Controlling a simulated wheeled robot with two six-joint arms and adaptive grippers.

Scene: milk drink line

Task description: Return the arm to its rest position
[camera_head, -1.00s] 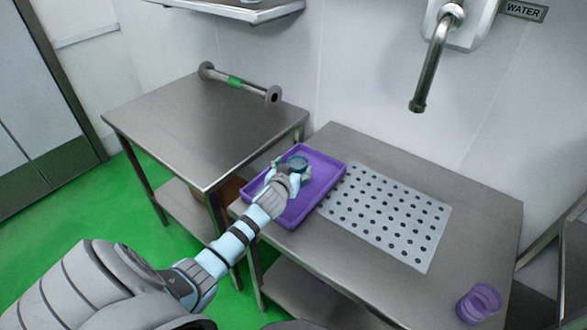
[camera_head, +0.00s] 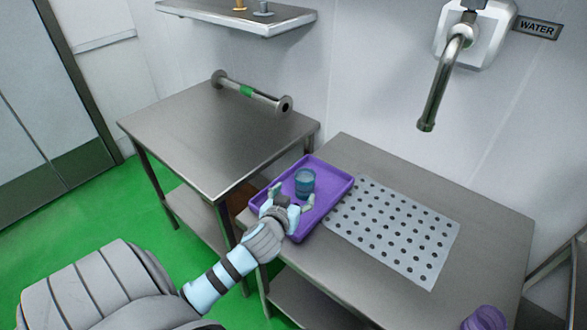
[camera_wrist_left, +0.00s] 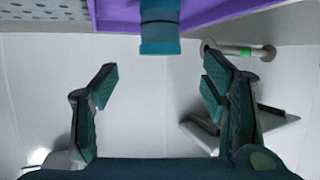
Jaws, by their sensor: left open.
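My left gripper (camera_head: 290,200) is open at the near side of the purple tray (camera_head: 330,203), with its fingers spread. A teal cup (camera_head: 305,182) stands in the tray just beyond the fingertips, apart from them. In the left wrist view the cup (camera_wrist_left: 160,28) shows at the top centre, past the open, empty fingers of my left gripper (camera_wrist_left: 160,85). The tray's edge (camera_wrist_left: 220,12) runs along the top there. My right gripper is not in view.
A perforated grey mat (camera_head: 395,230) lies right of the tray on the steel table (camera_head: 480,215). A purple jar (camera_head: 485,319) is at the lower right. A spool-ended metal pipe (camera_head: 250,93) lies on the left table (camera_head: 200,140). A water tap (camera_head: 437,85) hangs above.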

